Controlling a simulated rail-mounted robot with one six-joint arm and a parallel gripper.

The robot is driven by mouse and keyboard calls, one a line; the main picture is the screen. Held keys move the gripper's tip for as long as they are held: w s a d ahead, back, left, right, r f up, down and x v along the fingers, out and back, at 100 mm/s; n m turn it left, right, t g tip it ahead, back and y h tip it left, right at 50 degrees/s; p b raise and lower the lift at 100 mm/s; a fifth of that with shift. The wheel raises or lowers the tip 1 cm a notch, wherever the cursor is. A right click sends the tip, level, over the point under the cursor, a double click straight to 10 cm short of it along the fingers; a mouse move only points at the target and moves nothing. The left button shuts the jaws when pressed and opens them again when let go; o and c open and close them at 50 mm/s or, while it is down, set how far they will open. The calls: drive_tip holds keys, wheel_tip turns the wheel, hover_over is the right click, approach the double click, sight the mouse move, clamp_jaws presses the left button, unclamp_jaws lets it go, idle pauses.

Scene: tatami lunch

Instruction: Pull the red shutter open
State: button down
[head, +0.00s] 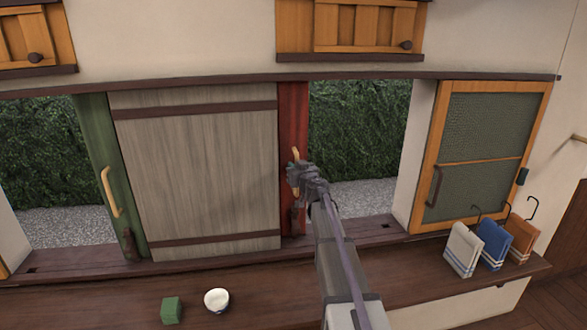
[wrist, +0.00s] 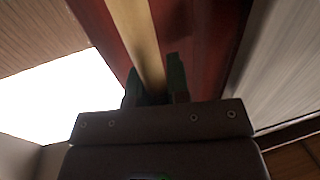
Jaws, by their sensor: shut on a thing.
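The red shutter (head: 293,110) shows in the head view as a narrow upright red strip. It stands between the grey wooden panel and the right opening. Its pale yellow handle (head: 296,153) is mostly hidden by my gripper (head: 292,170), which reaches it from the front. In the wrist view, the yellow handle (wrist: 137,30) runs up the red shutter (wrist: 185,35) and passes between the two dark fingers of my gripper (wrist: 155,85). The gripper is shut on the handle.
A green shutter (head: 100,150) with a yellow handle stands left of the grey panel (head: 195,170). On the counter (head: 250,300) are a green block (head: 171,310) and a white bowl (head: 216,300). Cloths (head: 463,250) hang at the right. Right of the red shutter the opening (head: 355,130) shows a hedge.

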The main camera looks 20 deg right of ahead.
drive_tip(key=c, duration=1.1)
unclamp_jaws()
drive_tip(key=s, duration=1)
drive_tip(key=shift+s+a, duration=0.3)
drive_tip(key=shift+s, duration=0.1)
